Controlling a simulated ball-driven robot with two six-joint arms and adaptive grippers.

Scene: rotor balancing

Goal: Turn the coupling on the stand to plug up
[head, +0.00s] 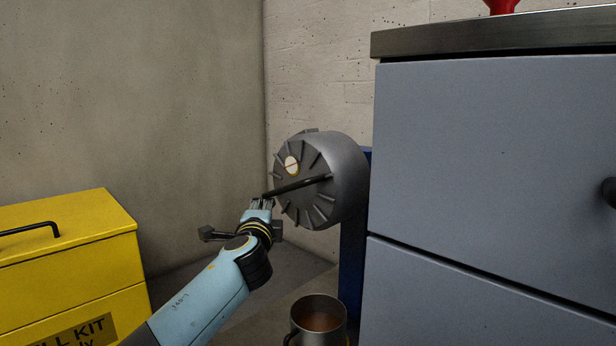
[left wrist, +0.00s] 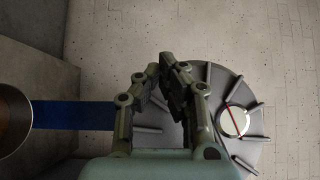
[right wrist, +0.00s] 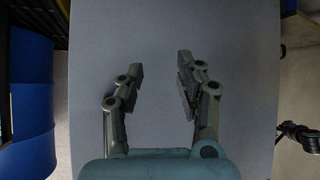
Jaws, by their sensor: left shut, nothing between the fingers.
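The coupling (head: 345,172) is a grey ribbed drum mounted on a blue stand (head: 352,265). Its round plug (head: 291,166), pale with a red line, sits at the upper left of the face in the head view. My right gripper (right wrist: 160,80) is open and empty before a grey surface.
A grey drawer cabinet (head: 480,160) stands close on the right, with a red object (head: 501,6) on top. A yellow kit box (head: 70,260) stands at the left. A metal pot (head: 318,312) with brown contents is below the coupling. A blue drum (right wrist: 32,100) shows in the right wrist view.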

